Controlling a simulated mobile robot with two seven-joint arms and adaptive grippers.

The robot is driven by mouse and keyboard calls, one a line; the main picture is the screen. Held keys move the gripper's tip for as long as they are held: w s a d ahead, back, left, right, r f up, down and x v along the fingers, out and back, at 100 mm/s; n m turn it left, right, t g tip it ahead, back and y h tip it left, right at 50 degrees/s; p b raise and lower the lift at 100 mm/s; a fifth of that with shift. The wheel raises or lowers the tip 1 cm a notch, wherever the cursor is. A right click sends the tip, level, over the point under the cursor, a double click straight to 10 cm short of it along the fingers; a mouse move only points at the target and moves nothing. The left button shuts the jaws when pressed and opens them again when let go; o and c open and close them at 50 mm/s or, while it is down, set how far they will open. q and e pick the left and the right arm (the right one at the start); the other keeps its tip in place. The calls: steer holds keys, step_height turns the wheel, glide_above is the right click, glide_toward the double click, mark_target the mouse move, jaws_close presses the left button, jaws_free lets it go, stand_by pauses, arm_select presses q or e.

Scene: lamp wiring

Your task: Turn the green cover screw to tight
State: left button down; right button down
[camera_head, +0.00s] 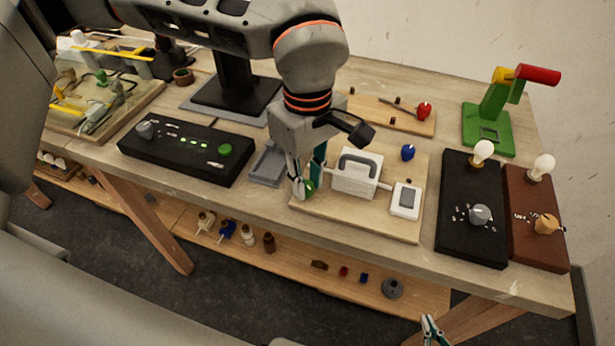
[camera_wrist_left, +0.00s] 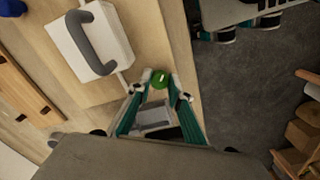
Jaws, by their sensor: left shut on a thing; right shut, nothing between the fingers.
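The green cover screw (camera_head: 309,186) is at the left front corner of the light wooden board (camera_head: 385,231), beside the white box with the grey handle (camera_head: 357,173). My left gripper (camera_head: 304,188) points down over it. In the left wrist view the round green screw head (camera_wrist_left: 160,79) sits between the fingertips of my left gripper (camera_wrist_left: 161,83), which is shut on it. The fingers partly hide the screw in the head view, and its turn position cannot be told. My right gripper (camera_head: 431,328) is shut and empty, low at the bottom edge, in front of the table.
A grey tray (camera_head: 268,164) and a black panel with a green knob (camera_head: 187,148) lie left of the board. A white switch (camera_head: 405,200) and a blue knob (camera_head: 407,152) are on its right. Black (camera_head: 470,235) and brown (camera_head: 533,240) bulb panels stand further right.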

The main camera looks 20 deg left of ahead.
mark_target(307, 185)
arm_select(q)
steer(key=shift+r, duration=0.1)
steer(key=c, duration=1.8)
jaws_free()
steer(key=shift+c, duration=0.2)
step_height(307, 185, up, 12)
